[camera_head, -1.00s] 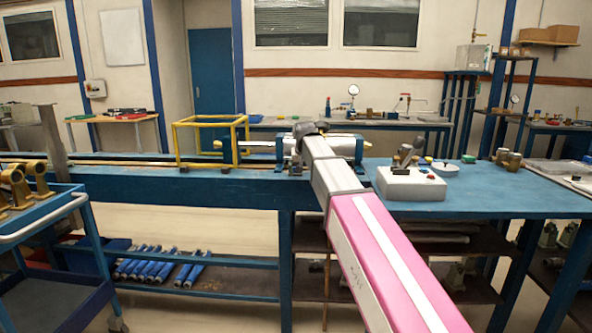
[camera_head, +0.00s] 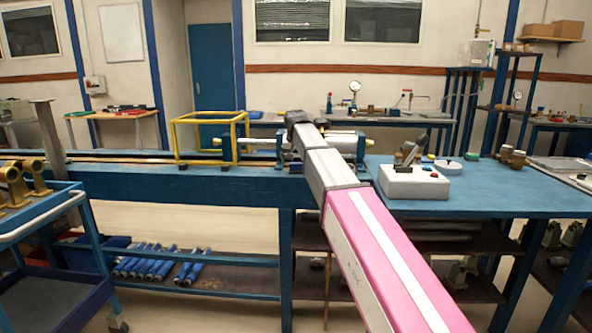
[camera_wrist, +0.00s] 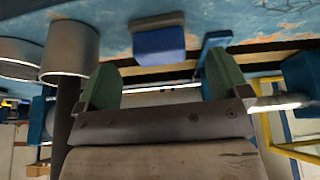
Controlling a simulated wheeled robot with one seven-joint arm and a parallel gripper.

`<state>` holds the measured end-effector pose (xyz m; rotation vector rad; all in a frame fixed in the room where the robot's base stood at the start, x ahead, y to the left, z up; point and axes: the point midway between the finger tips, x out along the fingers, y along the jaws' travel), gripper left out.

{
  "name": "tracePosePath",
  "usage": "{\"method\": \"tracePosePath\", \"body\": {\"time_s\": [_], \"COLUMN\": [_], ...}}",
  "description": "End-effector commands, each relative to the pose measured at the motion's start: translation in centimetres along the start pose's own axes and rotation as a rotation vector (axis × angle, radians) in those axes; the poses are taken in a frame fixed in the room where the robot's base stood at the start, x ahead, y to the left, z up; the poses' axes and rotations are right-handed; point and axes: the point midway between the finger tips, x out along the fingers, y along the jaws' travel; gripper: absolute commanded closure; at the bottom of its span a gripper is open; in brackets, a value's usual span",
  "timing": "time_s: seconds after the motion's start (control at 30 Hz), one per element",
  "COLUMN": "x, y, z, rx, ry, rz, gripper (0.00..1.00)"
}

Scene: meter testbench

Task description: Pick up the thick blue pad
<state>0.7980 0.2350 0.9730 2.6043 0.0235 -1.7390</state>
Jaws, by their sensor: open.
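In the wrist view, a thick blue block with a greyish edge, which looks like the blue pad (camera_wrist: 160,45), lies on the worn blue bench surface. It appears beyond the fingertips, roughly between them in the picture. My gripper (camera_wrist: 163,78) is open, with its two green fingers apart and nothing between them. Contact with the pad is not visible. In the head view, my arm reaches over the bench and hides the fingers; I cannot make out the pad there.
Grey cylinders (camera_wrist: 70,48) stand left of the pad in the wrist view. A blue upright piece (camera_wrist: 211,45) is close to the right finger. In the head view, a yellow frame (camera_head: 208,118) and a white control box (camera_head: 414,182) flank my arm on the bench (camera_head: 480,198).

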Motion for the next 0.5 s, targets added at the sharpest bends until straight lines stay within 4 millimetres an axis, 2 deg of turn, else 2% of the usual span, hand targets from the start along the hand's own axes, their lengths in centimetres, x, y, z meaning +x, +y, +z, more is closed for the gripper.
{"method": "tracePosePath", "body": {"time_s": [0.3, 0.5], "x": [4.2, 4.6], "y": [0.0, 0.0], "z": [-0.3, -0.3], "rx": [0.000, 0.000], "ry": [-0.002, 0.000], "rz": [0.000, 0.000], "gripper": [0.06, 0.06]}}
